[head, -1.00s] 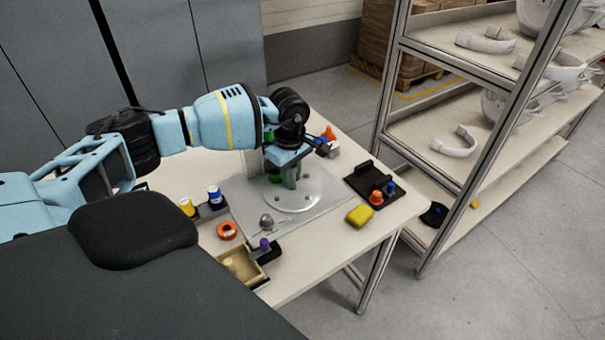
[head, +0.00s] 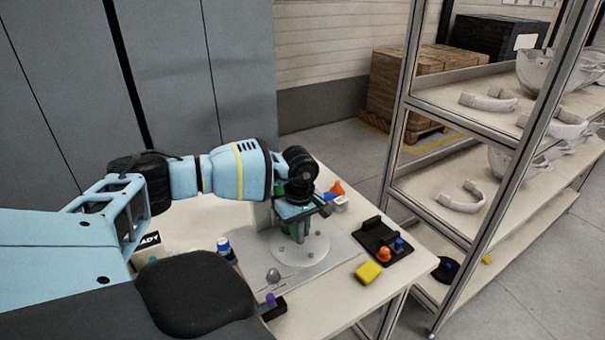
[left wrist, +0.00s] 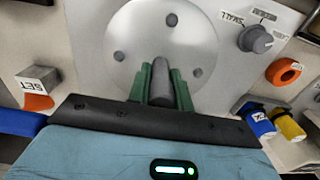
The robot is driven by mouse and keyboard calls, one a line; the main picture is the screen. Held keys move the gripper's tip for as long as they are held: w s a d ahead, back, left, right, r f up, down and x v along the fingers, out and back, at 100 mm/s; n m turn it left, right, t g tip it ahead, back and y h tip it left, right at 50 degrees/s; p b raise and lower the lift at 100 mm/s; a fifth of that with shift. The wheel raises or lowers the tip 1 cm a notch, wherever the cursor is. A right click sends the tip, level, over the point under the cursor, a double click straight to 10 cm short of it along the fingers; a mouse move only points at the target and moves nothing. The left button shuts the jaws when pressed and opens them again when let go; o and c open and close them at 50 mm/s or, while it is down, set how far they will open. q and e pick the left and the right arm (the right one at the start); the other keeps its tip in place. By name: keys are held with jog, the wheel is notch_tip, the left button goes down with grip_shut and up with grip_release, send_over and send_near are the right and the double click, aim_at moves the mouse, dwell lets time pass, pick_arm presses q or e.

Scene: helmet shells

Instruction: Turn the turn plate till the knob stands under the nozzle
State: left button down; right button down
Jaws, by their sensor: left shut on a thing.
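The turn plate (head: 318,247) is a pale round disc on a grey base plate on the table. It fills the upper middle of the left wrist view (left wrist: 190,30), with several dark dots on its face. The knob (left wrist: 160,75) is a grey upright peg near the plate's edge. My left gripper (head: 297,232) reaches down over the plate, and its green fingers (left wrist: 160,88) are shut on the knob from both sides. In the head view my gripper hides the knob. I cannot make out the nozzle for certain. My right gripper is not in view.
A grey dial (left wrist: 255,38) with a SMALL label stands beside the plate. A yellow block (head: 368,272) and a black tray (head: 385,240) lie right. A shelf rack (head: 440,230) stands beyond.

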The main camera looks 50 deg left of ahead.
pick_arm(q)
jog(key=shift+w+r, duration=0.1)
jog(key=shift+r, duration=0.05)
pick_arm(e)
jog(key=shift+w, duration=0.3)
pick_arm(q)
jog(key=c, duration=1.3)
grip_release()
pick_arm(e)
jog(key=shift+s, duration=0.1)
pick_arm(q)
jog(key=shift+o, duration=0.2)
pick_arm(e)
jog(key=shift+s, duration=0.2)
pick_arm(q)
jog(key=shift+r, duration=0.3)
notch_tip(320, 180, up, 6)
jog(key=shift+r, duration=0.5)
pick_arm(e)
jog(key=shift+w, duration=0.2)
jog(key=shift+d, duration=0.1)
